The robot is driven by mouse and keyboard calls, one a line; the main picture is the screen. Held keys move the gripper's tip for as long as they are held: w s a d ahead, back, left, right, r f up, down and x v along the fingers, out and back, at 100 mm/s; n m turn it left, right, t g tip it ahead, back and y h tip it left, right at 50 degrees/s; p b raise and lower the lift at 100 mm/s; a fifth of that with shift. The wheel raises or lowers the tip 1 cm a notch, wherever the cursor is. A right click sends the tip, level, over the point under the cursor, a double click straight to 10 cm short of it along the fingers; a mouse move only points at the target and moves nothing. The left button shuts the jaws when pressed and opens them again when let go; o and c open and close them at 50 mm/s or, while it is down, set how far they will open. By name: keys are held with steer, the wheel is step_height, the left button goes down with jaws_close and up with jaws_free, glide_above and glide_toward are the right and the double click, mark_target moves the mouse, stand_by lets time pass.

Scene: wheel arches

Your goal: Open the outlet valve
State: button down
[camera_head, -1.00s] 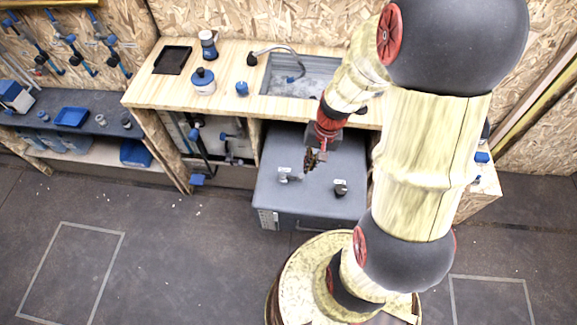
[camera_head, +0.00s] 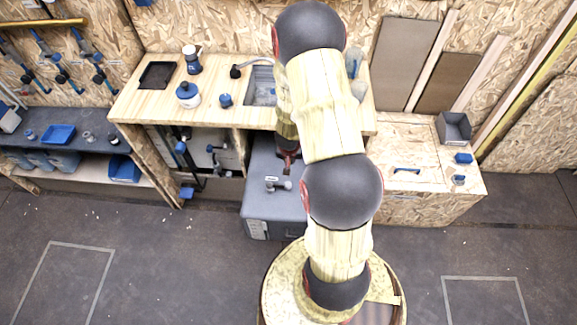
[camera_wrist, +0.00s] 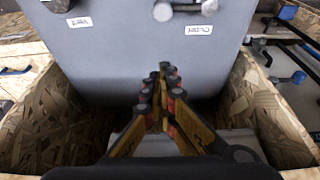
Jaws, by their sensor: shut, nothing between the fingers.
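A grey box (camera_head: 258,205) stands under the bench with valve handles on top. The outlet valve (camera_head: 278,185) has a light grey bar handle lying left to right; it also shows at the top of the wrist view (camera_wrist: 164,11), beside its upside-down label (camera_wrist: 198,30). The second valve (camera_wrist: 57,4), with another label (camera_wrist: 79,22), is cut off at the top left of the wrist view and hidden by my arm in the head view. My gripper (camera_wrist: 164,70) is shut and empty, apart from the handles. In the head view (camera_head: 288,168) it is partly hidden just behind the outlet valve.
Wooden panels (camera_wrist: 45,125) stand close on both sides of my gripper in the wrist view. The bench top (camera_head: 140,100) overhangs the back of the box. A chipboard cabinet (camera_head: 420,200) stands at the right. The floor in front is open.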

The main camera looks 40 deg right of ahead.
steer(key=b+x, duration=0.4)
steer(key=x, duration=0.5)
steer(key=shift+a, duration=0.1)
steer(key=shift+s+a+r+b, duration=0.15)
steer(key=shift+s+a+b, duration=0.3)
steer(key=shift+a, duration=0.1)
steer(key=shift+s+a+r+b, duration=0.15)
steer(key=shift+s+a+b, duration=0.25)
steer(key=shift+s+a, duration=0.45)
steer(key=shift+a, duration=0.15)
steer(key=shift+s+a+m+p, duration=0.1)
steer(key=shift+s+m+p, duration=0.15)
steer(key=shift+m+p, duration=0.1)
